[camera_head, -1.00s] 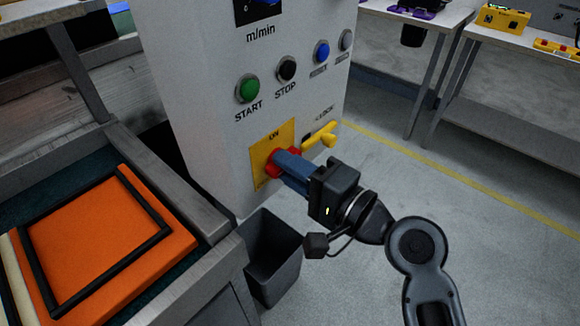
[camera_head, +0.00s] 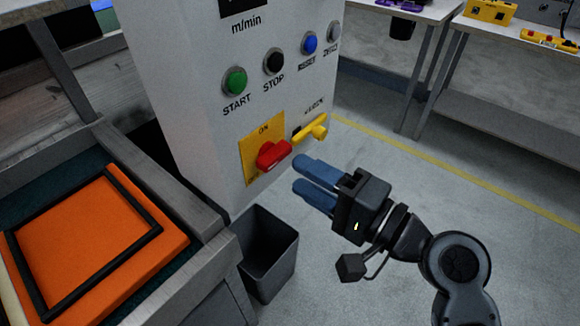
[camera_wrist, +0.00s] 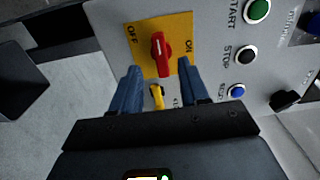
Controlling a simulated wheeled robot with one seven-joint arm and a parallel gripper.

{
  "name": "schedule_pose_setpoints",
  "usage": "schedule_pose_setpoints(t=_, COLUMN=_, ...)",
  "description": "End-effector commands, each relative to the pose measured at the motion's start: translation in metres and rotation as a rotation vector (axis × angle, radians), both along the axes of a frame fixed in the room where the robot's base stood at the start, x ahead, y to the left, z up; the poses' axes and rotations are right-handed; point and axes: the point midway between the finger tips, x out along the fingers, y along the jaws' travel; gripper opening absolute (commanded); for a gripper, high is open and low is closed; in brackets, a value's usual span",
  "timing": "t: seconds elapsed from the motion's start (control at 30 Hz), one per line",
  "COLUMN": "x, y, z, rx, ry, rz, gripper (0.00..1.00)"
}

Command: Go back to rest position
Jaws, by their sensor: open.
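My gripper (camera_head: 312,180) is open and empty, with blue fingers apart, in front of the control panel's lower right edge. The red rotary switch (camera_head: 273,153) on its yellow plate (camera_head: 247,160) is to the left of the fingertips, clear of them. In the wrist view the red switch (camera_wrist: 161,55) shows beyond and between the two fingers (camera_wrist: 160,84), its handle lying between the OFF and ON labels. The yellow lock lever (camera_head: 311,129) sticks out above the fingertips; it also shows in the wrist view (camera_wrist: 157,97).
The panel carries a green START button (camera_head: 235,81), a black STOP button (camera_head: 273,61) and a blue button (camera_head: 309,44). A dark bin (camera_head: 268,262) stands below. An orange padded piece with a black frame (camera_head: 90,235) lies left. Open floor (camera_head: 420,180) extends right.

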Motion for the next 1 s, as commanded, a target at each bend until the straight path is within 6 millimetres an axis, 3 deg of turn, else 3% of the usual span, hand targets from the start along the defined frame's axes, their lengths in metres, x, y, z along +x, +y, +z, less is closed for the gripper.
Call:
schedule_pose_setpoints(t=0.2, x=-0.012, y=-0.015, z=-0.001, rx=-0.001, ry=0.001, rz=0.000, gripper=0.45)
schedule_pose_setpoints(t=0.77, x=-0.014, y=-0.017, z=-0.002, rx=-0.005, ry=0.001, rz=-0.005, gripper=0.45)
schedule_pose_setpoints(t=0.87, x=-0.019, y=-0.023, z=-0.012, rx=-0.033, ry=0.005, rz=-0.043, gripper=0.45)
schedule_pose_setpoints(t=1.0, x=-0.041, y=-0.046, z=-0.043, rx=-0.143, ry=0.009, rz=-0.168, gripper=0.45)
